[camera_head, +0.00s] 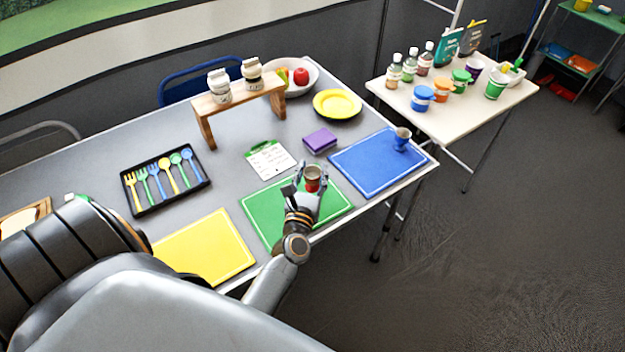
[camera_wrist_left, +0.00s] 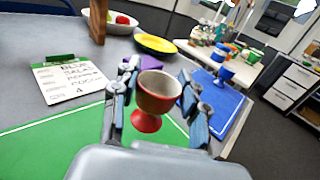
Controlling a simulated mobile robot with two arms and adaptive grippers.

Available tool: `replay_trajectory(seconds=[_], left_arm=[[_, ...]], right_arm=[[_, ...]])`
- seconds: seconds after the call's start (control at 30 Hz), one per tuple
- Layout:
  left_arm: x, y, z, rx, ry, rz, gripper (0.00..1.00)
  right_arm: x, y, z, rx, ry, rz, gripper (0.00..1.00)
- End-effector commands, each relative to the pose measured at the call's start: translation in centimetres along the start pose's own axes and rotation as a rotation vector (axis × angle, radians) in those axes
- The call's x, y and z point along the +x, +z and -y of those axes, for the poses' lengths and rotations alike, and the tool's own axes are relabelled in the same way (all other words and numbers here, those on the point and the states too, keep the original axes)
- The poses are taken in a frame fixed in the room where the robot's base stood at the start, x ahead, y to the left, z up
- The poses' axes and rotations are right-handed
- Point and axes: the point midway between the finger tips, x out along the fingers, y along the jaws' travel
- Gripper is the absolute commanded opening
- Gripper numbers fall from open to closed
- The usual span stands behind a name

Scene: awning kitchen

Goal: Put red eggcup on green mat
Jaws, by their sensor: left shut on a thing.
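The red eggcup (camera_wrist_left: 157,93) is upright between the fingers of my left gripper (camera_wrist_left: 154,105), which is shut on it. In the head view the red eggcup (camera_head: 313,178) shows at the far part of the green mat (camera_head: 262,209), with my left gripper (camera_head: 311,183) around it. The green mat also shows in the left wrist view (camera_wrist_left: 60,142). I cannot tell whether the eggcup's foot touches the mat. My right gripper is not in view.
A blue mat (camera_head: 365,170) with a blue eggcup (camera_head: 402,139) lies to the right, a yellow mat (camera_head: 205,247) to the left. A purple sponge (camera_head: 320,140) and a clipboard (camera_head: 268,160) lie behind. A cutlery tray (camera_head: 144,208) and wooden stand (camera_head: 238,100) are farther off.

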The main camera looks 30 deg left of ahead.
Motion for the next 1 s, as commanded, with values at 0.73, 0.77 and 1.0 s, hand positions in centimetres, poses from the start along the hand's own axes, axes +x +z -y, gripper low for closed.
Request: replay_trajectory(seconds=[0.73, 0.77, 1.0], left_arm=[[0.6, -4.1, -0.1, 0.001, 0.000, 0.000, 0.48], [0.6, -4.1, -0.1, 0.001, 0.000, 0.000, 0.54], [0.6, -4.1, -0.1, 0.001, 0.000, 0.000, 0.66]], right_arm=[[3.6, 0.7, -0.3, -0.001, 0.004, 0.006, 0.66], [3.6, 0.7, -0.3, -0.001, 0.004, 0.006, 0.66], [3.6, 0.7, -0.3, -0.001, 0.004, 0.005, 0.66]])
